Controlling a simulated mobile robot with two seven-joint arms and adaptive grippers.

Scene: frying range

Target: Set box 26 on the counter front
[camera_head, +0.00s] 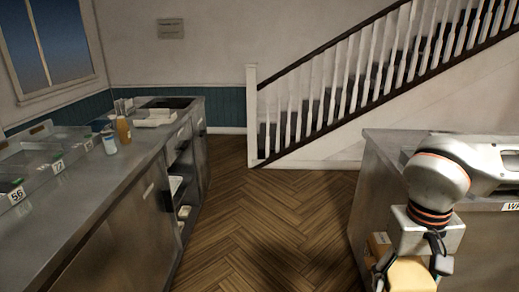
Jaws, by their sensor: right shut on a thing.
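My right gripper (410,268) is at the bottom right of the head view, below its white wrist, and points down. It is shut on a pale yellow thing (411,277), which the frame's bottom edge cuts off. No number shows on this thing, so I cannot tell whether it is box 26. A brown carton (378,244) shows just left of the wrist, by the right counter's side; no number on it is readable. The left counter (108,180) runs along the left side. My left gripper is not in view.
Clear bins with number tags, one reading 56 (17,195), stand on the left counter. An amber bottle (123,129), a jar (109,142) and a white tray (156,117) stand farther back. The wooden floor (270,225) between the counters is clear. A staircase (350,90) rises behind.

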